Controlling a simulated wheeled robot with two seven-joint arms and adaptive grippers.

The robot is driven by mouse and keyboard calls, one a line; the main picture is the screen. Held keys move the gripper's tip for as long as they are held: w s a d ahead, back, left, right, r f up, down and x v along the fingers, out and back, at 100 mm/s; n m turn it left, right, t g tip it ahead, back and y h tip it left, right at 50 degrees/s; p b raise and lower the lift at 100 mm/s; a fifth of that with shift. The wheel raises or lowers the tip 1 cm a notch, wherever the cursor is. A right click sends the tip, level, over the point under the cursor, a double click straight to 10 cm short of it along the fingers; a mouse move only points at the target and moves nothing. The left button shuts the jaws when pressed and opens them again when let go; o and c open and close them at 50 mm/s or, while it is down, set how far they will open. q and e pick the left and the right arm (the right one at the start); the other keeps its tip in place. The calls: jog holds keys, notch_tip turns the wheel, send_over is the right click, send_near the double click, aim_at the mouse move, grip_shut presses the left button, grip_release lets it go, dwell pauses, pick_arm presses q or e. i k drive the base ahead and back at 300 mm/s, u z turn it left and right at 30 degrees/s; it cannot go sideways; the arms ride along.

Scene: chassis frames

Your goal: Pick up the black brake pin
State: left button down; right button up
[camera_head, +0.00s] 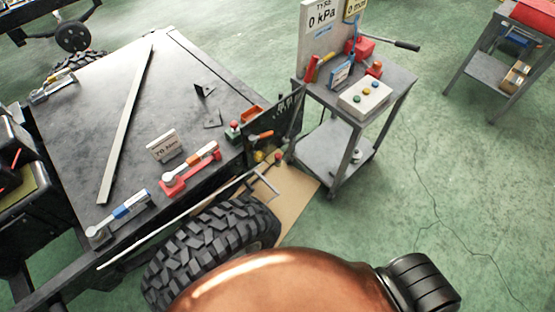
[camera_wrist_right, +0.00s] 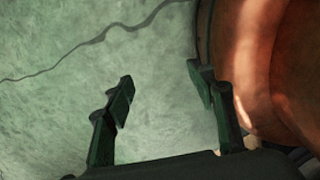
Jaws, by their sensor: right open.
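I cannot make out the black brake pin for sure in either view. My right gripper (camera_wrist_right: 162,80) is open in the right wrist view, its two dark fingers wide apart. Nothing is between them, and green cracked floor (camera_wrist_right: 60,120) lies behind them. My left gripper is not in view. Two small black angled pieces (camera_head: 205,91) lie on the dark workbench (camera_head: 85,115) in the head view; I cannot tell what they are.
A grey cart (camera_head: 400,82) with a button box (camera_head: 365,98) stands right.

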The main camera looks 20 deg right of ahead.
aim_at(278, 155)
jog(key=u, duration=0.1)
jog(key=k, duration=1)
jog(key=z, duration=0.9)
jog(key=i, duration=0.8)
jog(key=u, duration=0.7)
jog(key=i, duration=0.65)
jog(key=u, duration=0.6)
